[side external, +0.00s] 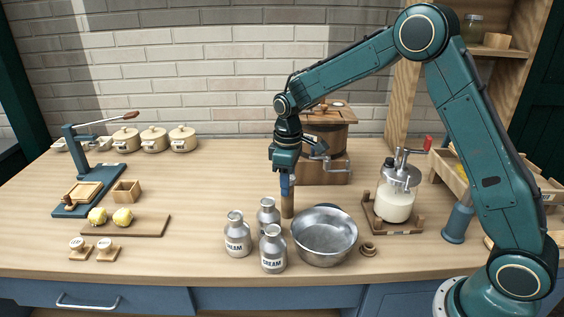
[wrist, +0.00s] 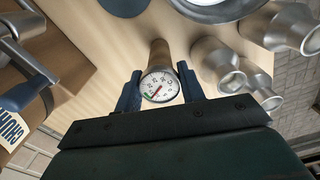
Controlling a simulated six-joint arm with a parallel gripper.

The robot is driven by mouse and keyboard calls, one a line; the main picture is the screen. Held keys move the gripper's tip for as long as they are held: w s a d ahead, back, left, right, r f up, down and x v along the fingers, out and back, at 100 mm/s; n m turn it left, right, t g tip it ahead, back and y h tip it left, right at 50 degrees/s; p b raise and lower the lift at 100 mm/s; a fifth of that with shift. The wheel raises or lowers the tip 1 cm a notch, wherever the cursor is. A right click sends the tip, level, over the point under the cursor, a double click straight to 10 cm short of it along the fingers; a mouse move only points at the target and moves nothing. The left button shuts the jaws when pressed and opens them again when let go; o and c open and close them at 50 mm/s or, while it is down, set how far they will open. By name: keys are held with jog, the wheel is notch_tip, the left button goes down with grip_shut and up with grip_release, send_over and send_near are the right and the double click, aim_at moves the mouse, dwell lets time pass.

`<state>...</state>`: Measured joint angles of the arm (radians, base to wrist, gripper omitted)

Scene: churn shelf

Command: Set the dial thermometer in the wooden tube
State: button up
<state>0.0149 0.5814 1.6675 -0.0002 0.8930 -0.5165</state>
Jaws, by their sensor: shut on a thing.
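The dial thermometer (wrist: 160,87) shows its round white face with a red needle in the wrist view, between the fingers of my gripper (wrist: 161,92). My gripper is shut on it. The wooden tube (wrist: 159,53) shows just beyond the dial, lined up with it. In the side view the brown tube (side external: 287,207) stands upright on the counter, directly under my downward-pointing gripper (side external: 287,184). The thermometer's stem is hidden, so I cannot tell how far it is inside the tube.
Several close obstacles surround the tube: cream cans (side external: 238,236) to the left and front, a metal bowl (side external: 322,262) to the right. A wooden churn (side external: 325,135) stands behind, and a glass jar churn (side external: 396,203) farther right.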

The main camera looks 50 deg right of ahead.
jog(key=o, duration=0.9)
jog(key=c, duration=0.4)
jog(key=shift+r, duration=0.2)
jog(key=shift+r, duration=2.35)
jog(key=shift+r, duration=0.1)
